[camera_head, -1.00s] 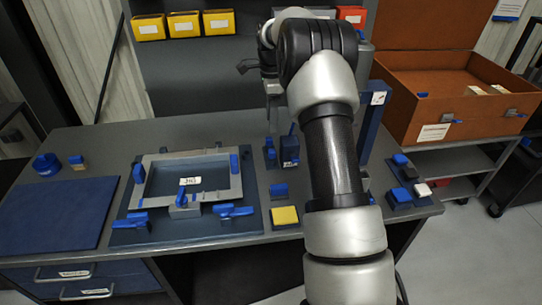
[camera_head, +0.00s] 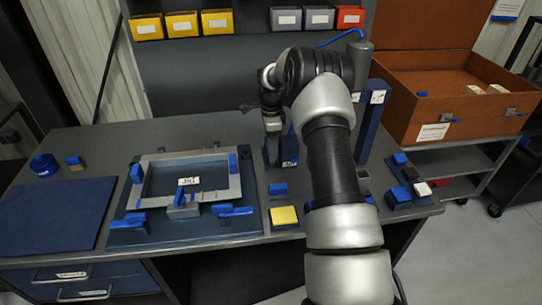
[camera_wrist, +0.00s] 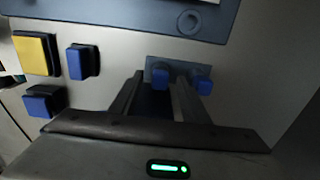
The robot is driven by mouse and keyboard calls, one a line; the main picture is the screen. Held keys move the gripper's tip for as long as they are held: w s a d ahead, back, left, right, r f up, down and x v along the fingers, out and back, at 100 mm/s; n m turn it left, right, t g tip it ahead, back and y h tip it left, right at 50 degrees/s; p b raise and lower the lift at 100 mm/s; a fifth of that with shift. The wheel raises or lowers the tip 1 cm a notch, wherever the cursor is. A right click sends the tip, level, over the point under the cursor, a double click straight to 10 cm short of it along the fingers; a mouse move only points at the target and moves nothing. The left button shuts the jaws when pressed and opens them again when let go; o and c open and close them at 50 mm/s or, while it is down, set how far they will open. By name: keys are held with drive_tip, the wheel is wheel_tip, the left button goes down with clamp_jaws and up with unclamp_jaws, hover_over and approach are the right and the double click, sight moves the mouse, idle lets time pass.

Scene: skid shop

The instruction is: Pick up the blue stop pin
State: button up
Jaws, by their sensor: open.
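A small stand (camera_head: 281,155) with upright blue parts is on the bench, right of the fixture, partly hidden by my gripper. In the wrist view the stand (camera_wrist: 150,66) carries two blue knobs. One blue knob (camera_wrist: 160,78), likely the blue stop pin, lies between my fingertips; the other blue knob (camera_wrist: 203,86) is just right of the right finger. My gripper (camera_head: 273,124) points down over the stand, and it shows in the wrist view (camera_wrist: 158,86) with its fingers apart. I cannot tell whether the fingers touch the knob.
The fixture plate (camera_head: 120,236) with a grey frame (camera_head: 236,186) and blue clamps is at the left. A yellow pad (camera_head: 284,215) and a blue block (camera_head: 278,189) stand in front of the stand. A blue post (camera_head: 371,122) rises to its right. A brown case (camera_head: 405,100) is farther right.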

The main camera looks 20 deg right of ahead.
clamp_jaws()
